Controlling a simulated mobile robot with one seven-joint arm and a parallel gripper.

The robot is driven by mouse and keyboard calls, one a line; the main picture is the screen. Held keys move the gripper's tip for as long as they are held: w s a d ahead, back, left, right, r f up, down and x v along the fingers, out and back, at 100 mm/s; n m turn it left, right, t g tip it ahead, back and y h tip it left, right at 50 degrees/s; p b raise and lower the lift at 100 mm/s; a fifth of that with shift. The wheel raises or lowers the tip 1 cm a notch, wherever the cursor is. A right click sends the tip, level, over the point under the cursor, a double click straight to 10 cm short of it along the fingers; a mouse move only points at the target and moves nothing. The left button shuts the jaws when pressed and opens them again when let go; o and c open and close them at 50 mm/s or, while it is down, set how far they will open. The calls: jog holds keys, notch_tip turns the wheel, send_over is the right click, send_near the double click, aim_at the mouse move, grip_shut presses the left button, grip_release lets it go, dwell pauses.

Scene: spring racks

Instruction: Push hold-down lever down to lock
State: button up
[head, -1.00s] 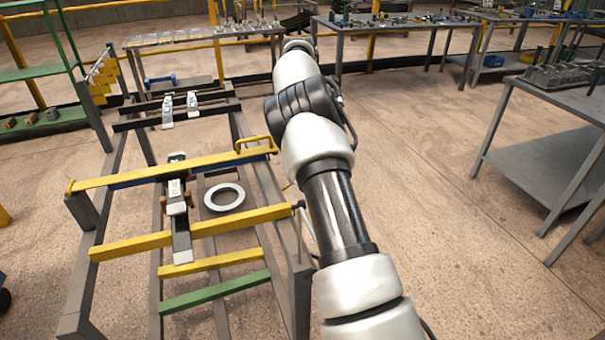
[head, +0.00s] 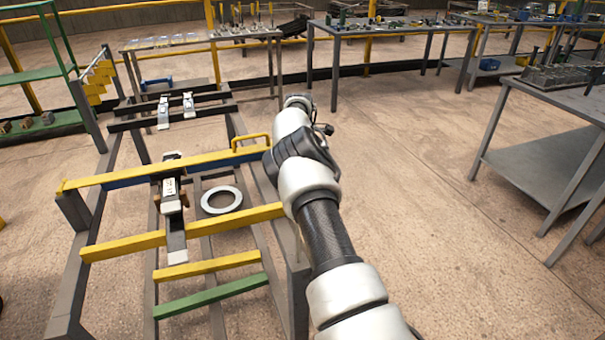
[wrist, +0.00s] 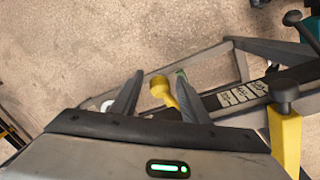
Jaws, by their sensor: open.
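In the wrist view, my gripper (wrist: 125,97) is open, with its two dark fingers apart. A yellow bar with a rounded end (wrist: 163,90) shows between and beyond the fingers; I cannot tell whether they touch it. A second yellow piece with a dark round knob (wrist: 285,125) stands at the right. Which one is the hold-down lever I cannot tell for sure. In the head view, a yellow crossbar (head: 120,177) with a looped yellow handle (head: 250,141) lies across the grey rack frame (head: 72,275). My gripper is not visible in the head view.
A pale ring (head: 222,200) and a labelled bracket (head: 172,190) sit at the rack's middle. Lower yellow (head: 210,266) and green (head: 212,295) bars cross the rack. A grey workbench (head: 550,155) stands at the right. The floor between is clear.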

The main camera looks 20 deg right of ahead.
grip_shut()
